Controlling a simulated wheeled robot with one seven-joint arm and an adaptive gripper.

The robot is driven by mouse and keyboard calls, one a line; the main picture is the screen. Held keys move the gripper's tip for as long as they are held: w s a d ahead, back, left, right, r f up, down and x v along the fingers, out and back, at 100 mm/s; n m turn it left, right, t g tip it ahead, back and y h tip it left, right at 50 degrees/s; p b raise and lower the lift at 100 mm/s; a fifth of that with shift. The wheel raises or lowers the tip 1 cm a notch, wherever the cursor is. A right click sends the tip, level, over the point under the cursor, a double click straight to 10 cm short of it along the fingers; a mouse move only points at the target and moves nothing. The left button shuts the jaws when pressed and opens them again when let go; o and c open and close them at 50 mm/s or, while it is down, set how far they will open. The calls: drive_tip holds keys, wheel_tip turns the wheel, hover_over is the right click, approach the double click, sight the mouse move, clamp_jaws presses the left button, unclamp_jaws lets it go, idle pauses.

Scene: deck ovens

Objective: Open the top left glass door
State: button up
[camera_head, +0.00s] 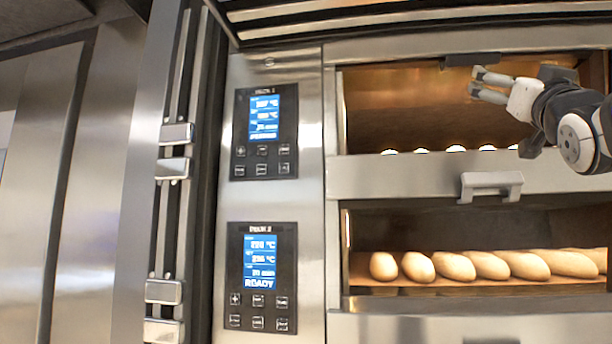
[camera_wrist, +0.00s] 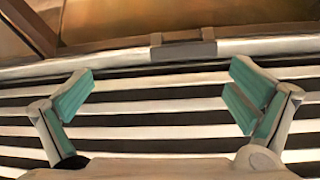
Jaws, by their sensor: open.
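The upper glass door (camera_head: 400,105) is at the upper right in the head view, an amber-lit window in a steel frame. A dark handle (camera_head: 472,59) sits on the frame along its top edge. My gripper (camera_head: 477,81) is in front of this window, just below that handle in the picture, fingers pointing left. In the wrist view my gripper (camera_wrist: 162,92) is open and empty, its teal-padded fingers wide apart. A dark handle (camera_wrist: 183,46) on a pale rail shows beyond and between the fingertips, apparently untouched. The door looks shut.
A lower oven window (camera_head: 480,230) shows several pale loaves (camera_head: 453,267). A light handle (camera_head: 490,186) sits on the steel strip between the windows. Two control panels (camera_head: 265,130) (camera_head: 262,278) are left of the windows. Slatted metal (camera_head: 400,20) runs above the oven.

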sight(475, 58)
drive_tip(key=w+r+n+y+p, duration=0.1)
drive_tip(key=w+r, duration=0.2)
drive_tip(key=w+r+n+t+y+p, duration=0.1)
drive_tip(key=w+r+p, duration=0.1)
drive_tip(key=w+r, duration=0.1)
drive_tip(key=w+r+n+p, duration=0.1)
drive_tip(key=w+r, duration=0.2)
drive_tip(key=r, duration=0.1)
drive_tip(key=shift+r+n+t+y, duration=0.4)
drive_tip(key=c, duration=1.3)
drive_tip(key=shift+r+p, duration=0.1)
drive_tip(key=shift+p, duration=0.35)
drive_tip(key=shift+c, duration=0.3)
